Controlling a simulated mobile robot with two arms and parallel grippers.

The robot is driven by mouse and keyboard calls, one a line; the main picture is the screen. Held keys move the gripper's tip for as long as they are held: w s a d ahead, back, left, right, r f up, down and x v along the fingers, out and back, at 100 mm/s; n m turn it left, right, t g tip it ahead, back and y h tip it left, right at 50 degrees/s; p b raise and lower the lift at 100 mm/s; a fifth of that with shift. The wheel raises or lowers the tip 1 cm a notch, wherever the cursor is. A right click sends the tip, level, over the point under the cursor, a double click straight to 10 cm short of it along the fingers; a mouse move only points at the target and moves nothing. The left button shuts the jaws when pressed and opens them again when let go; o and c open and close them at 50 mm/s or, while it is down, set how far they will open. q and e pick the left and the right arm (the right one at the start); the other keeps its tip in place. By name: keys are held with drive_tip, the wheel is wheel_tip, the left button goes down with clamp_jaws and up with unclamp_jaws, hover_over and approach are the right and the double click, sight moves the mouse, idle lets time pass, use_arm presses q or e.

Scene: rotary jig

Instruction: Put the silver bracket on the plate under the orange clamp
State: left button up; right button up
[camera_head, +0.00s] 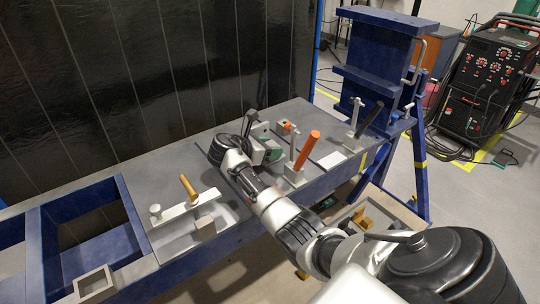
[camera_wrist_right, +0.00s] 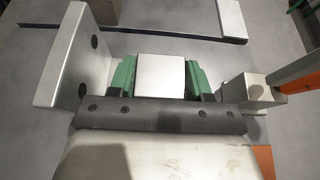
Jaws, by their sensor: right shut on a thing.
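My right gripper (camera_head: 268,143) is over the middle of the workbench, just left of the orange clamp (camera_head: 305,152), which has an upright orange handle on a grey base. In the right wrist view the green fingers of this gripper (camera_wrist_right: 160,78) are shut on a pale silver block part. A silver upright plate with dark holes (camera_wrist_right: 72,58) stands beside the left finger; it looks like part of the silver bracket, but the join is hidden. The orange handle (camera_wrist_right: 298,74) shows at the right, apart from the fingers. The plate under the clamp is mostly hidden. My left gripper is out of view.
A small orange-and-grey part (camera_head: 287,128) sits behind the orange clamp.

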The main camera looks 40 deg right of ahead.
drive_tip(key=shift+r, duration=0.1)
drive_tip(key=o, duration=1.2)
drive_tip(key=shift+a+r+p, duration=0.2)
drive_tip(key=shift+p, duration=0.2)
drive_tip(key=p+v, duration=0.5)
drive_tip(key=v, duration=0.1)
drive_tip(key=shift+r, duration=0.15)
drive_tip(key=shift+a, duration=0.45)
